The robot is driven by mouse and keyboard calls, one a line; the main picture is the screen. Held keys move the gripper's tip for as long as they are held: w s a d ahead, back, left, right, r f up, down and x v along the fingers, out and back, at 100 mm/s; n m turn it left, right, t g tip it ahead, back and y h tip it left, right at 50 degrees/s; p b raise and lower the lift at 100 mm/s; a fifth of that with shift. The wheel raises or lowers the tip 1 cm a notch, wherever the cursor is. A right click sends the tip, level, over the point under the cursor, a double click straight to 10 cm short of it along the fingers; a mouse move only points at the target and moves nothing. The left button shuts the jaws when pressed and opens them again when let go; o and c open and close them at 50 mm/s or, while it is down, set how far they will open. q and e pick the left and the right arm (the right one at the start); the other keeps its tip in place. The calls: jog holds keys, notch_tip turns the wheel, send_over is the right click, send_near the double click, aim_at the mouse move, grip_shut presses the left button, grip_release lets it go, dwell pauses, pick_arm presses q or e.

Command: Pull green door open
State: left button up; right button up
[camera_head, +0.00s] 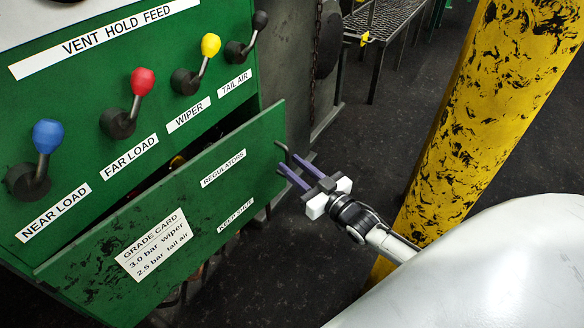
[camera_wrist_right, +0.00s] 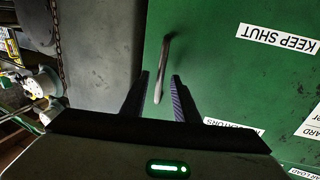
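The green door (camera_head: 100,285) carries white labels and stands ajar from the green panel, with a dark gap along its upper edge. Its grey bar handle (camera_head: 283,150) is near the right end of the door; it also shows in the right wrist view (camera_wrist_right: 164,60). My right gripper (camera_head: 288,160) is at the handle with its two purple fingers apart. In the right wrist view my right gripper (camera_wrist_right: 160,75) has the handle between its open fingertips, with a visible space on each side. My left gripper is not in view.
The green panel (camera_head: 60,75) above the door has blue, red, yellow and black knobbed levers. A scuffed yellow post (camera_head: 490,110) stands close to the right of my right arm. A metal grating table (camera_head: 385,20) is at the back. Dark floor lies between.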

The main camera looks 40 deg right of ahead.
jog(key=shift+w, duration=0.4)
grip_shut()
jog(key=shift+a, duration=0.1)
